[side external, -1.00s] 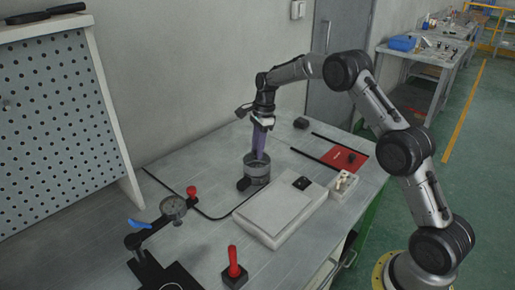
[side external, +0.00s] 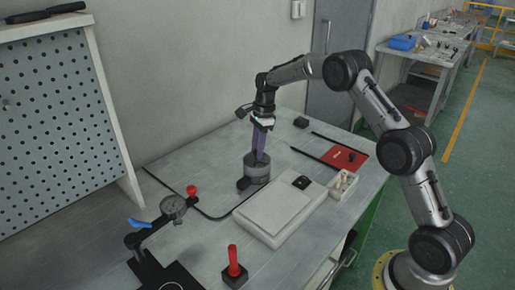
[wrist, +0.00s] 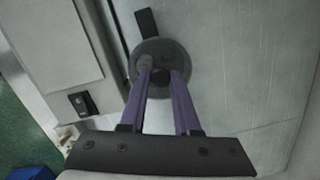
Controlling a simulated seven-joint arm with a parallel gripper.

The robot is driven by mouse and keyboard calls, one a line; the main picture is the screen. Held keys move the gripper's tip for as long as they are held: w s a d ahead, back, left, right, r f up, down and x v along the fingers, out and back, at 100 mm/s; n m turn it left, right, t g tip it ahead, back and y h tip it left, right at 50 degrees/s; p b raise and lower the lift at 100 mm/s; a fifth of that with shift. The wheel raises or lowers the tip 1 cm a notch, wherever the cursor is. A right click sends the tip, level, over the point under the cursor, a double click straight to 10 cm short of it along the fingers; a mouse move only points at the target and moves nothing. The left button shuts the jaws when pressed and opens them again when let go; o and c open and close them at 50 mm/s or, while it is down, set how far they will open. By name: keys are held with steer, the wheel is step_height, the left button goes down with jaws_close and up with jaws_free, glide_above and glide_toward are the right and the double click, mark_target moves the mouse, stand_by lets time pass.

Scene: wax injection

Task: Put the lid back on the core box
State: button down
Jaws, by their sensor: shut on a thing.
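A round grey metal pot (side external: 257,174) stands on the bench; it appears to be the core box. A round dark grey lid (wrist: 180,55) covers its top in the wrist view, with a small dark knob (wrist: 160,76) at the middle. My gripper (side external: 260,157) points down over the pot, its purple fingers shut on the knob. The gripper also shows in the wrist view (wrist: 162,80). The lid lies at the pot's rim; I cannot tell whether it is fully seated. The fingers partly hide the lid and knob.
A black piece (side external: 243,184) lies beside the pot. A large pale flat box (side external: 280,212) and a small white tray (side external: 343,184) lie nearby. A red mat (side external: 344,158) lies behind. A dial gauge stand (side external: 172,208) is at front left.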

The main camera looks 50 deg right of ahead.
steer(key=shift+c, duration=0.4)
jaws_free()
stand_by(0.4)
steer(key=shift+r, duration=3.5)
jaws_close()
